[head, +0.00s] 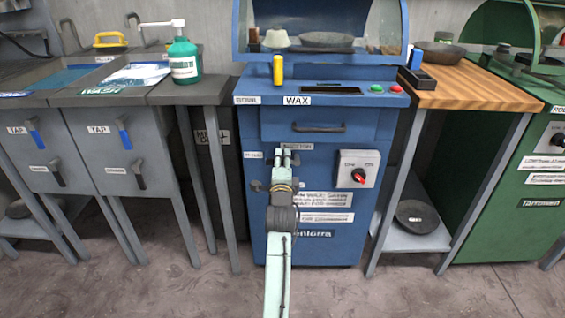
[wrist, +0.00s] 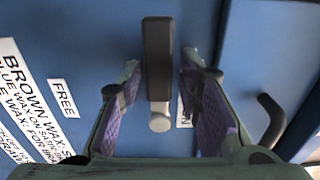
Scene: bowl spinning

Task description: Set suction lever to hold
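The suction lever (wrist: 158,55) shows in the wrist view as a dark handle with a round grey pivot (wrist: 159,122) below it, on the blue cabinet front. My gripper (wrist: 160,75) is open, with one purple-padded finger on each side of the lever. A gap shows between each finger and the lever. A "FREE" label (wrist: 62,97) is left of the lever. Another label (wrist: 184,110) is mostly hidden behind the right finger.
A rotary switch with a red knob (head: 358,176) is right of my gripper. A drawer handle (head: 318,127) is above; a curved handle (wrist: 271,118) is close by in the wrist view. The floor in front is clear.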

